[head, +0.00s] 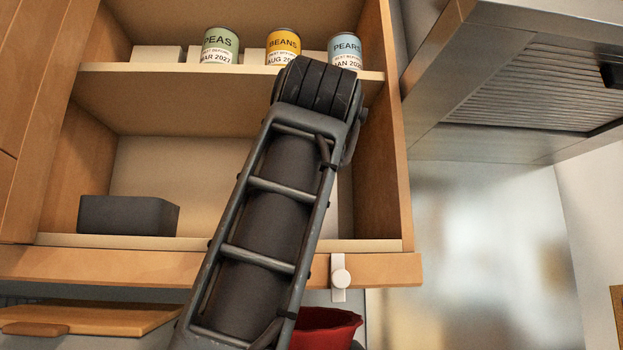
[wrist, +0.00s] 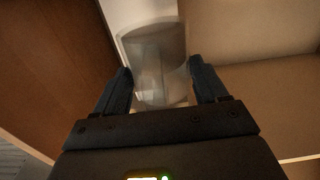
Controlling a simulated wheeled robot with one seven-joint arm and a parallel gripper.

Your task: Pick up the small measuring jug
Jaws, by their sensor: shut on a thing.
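The small measuring jug (wrist: 153,42) is clear and see-through, in the upper middle of the wrist view. My gripper (wrist: 161,70) has one dark finger on each side of it and is shut on it. The lower part of the jug is partly hidden by the gripper body. Whether the jug touches the surface below it I cannot tell. In the head view my arm covers the middle of the open cupboard, and neither the gripper nor the jug shows.
The cupboard's upper shelf holds tins of peas (head: 220,45), beans (head: 283,46) and pears (head: 345,50). A dark grey box (head: 128,215) sits at the lower left. A range hood (head: 520,85) stands right. Below are a red bowl (head: 328,326) and a wooden board (head: 95,318).

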